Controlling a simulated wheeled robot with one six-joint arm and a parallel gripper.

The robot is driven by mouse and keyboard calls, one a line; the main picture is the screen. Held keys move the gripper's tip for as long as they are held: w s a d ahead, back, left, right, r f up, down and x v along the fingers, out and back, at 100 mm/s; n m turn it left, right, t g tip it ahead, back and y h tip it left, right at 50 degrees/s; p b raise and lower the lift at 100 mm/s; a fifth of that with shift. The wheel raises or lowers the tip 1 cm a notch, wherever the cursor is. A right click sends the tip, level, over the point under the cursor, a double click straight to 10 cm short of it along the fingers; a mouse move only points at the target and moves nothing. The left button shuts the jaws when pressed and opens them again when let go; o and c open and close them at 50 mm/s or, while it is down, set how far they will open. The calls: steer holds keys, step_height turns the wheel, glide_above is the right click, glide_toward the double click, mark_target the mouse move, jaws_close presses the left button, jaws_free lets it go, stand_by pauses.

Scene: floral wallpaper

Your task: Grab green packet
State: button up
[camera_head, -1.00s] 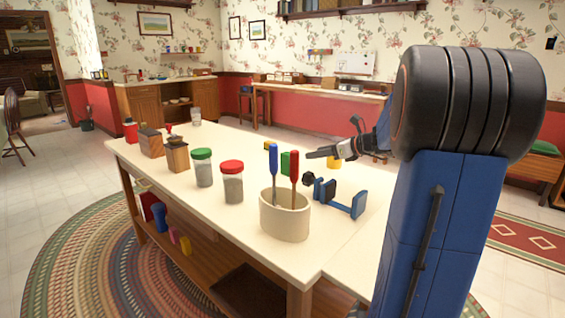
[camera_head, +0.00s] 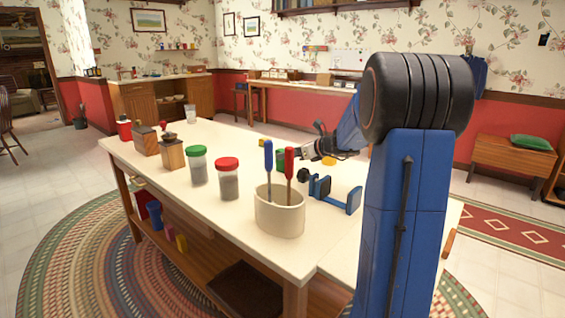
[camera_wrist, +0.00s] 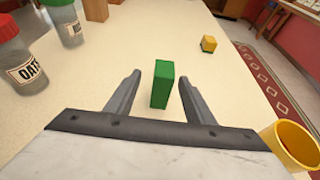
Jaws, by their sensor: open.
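The green packet (camera_wrist: 162,85) is a small upright green block on the pale table in the wrist view. It appears between my two fingers near their tips, and I cannot tell whether either finger touches it. My gripper (camera_wrist: 160,79) is open with nothing clamped. In the head view my gripper (camera_head: 303,152) is low over the far side of the table, behind the cream crock. A bit of the green packet (camera_head: 281,155) shows there, mostly hidden by the crock's tools.
The cream crock (camera_head: 279,212) holds a blue-handled and a red-handled tool. A blue clamp (camera_head: 335,190) lies beside it. Lidded jars (camera_head: 228,180) stand to the left. In the wrist view a yellow cup (camera_wrist: 292,146) is at lower right and a small yellow block (camera_wrist: 208,44) lies farther off.

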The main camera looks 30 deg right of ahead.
steer(key=x, duration=0.4)
steer(key=shift+w+d+f, duration=0.15)
steer(key=shift+w+d, duration=0.1)
steer(key=shift+w, duration=0.05)
steer(key=c, duration=1.1)
